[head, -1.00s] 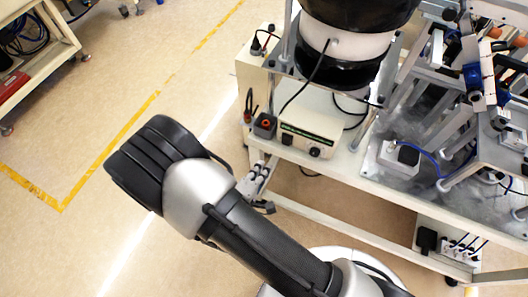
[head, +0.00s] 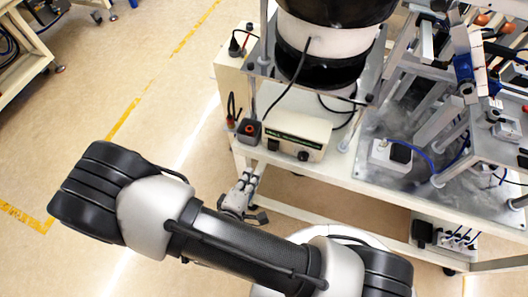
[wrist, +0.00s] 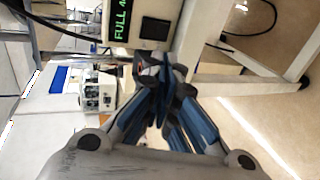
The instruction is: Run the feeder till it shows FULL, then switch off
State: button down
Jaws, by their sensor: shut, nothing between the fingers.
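The feeder is a black and white bowl unit (head: 325,40) on a white bench. Its cream controller box (head: 297,133) sits at the bench's front, with a dark display strip, a black square switch (head: 273,145) and a round knob (head: 303,156). In the wrist view the display (wrist: 121,20) shows green text reading FULL, with more characters cut off, beside the black switch (wrist: 154,29). My gripper (head: 247,181) is just in front of the bench edge, below the controller. In the wrist view its fingers (wrist: 162,72) are shut and empty, apart from the switch.
A small dark box with a red button (head: 249,129) stands left of the controller. Metal fixtures and a sensor block (head: 391,154) fill the bench's right side. A power strip (head: 448,236) hangs below. Floor at left is open.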

aim_at(273, 146)
jog(key=b+x, duration=0.3)
jog(key=x, duration=0.9)
jog(key=shift+w+f, duration=0.1)
jog(key=shift+w, duration=0.1)
jog(key=shift+d+f, duration=0.1)
jog(key=shift+w+d+f, duration=0.1)
jog(key=shift+w+f, duration=0.15)
jog(key=shift+w, duration=0.05)
jog(key=shift+r, duration=0.15)
jog(key=shift+r+p, duration=0.55)
jog(key=shift+r, duration=0.2)
